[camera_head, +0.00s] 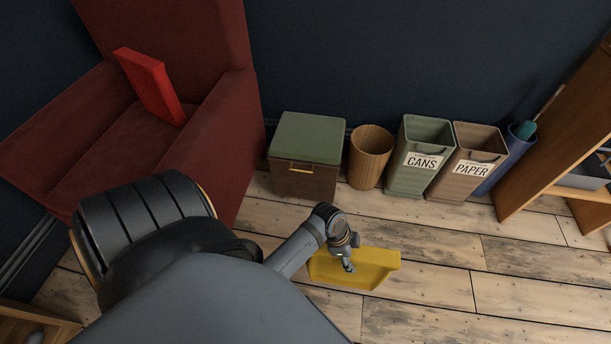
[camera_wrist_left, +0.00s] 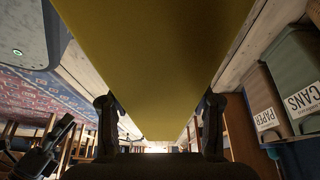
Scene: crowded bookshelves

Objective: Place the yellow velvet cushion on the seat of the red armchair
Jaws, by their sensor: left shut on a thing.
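The yellow velvet cushion (camera_head: 372,268) is held by my left gripper (camera_head: 349,266) in front of the bins, above or near the wooden floor; the exact height is hard to tell. In the left wrist view the cushion (camera_wrist_left: 155,60) fills the upper middle, between the two fingers of the gripper (camera_wrist_left: 160,110). The red armchair (camera_head: 215,125) stands at the upper left of the head view. A bright red box-like object or cushion (camera_head: 150,84) leans on its seat. Part of the chair is hidden behind my own body. My right gripper is not clearly in the head view.
A green-topped storage box (camera_head: 306,150) stands right of the armchair. Beside it are a wooden wastebasket (camera_head: 370,157), a CANS bin (camera_head: 420,155), a PAPER bin (camera_head: 466,162) and a blue container (camera_head: 508,155). A wooden bookshelf (camera_head: 550,150) is at the right. Floor at the lower right is clear.

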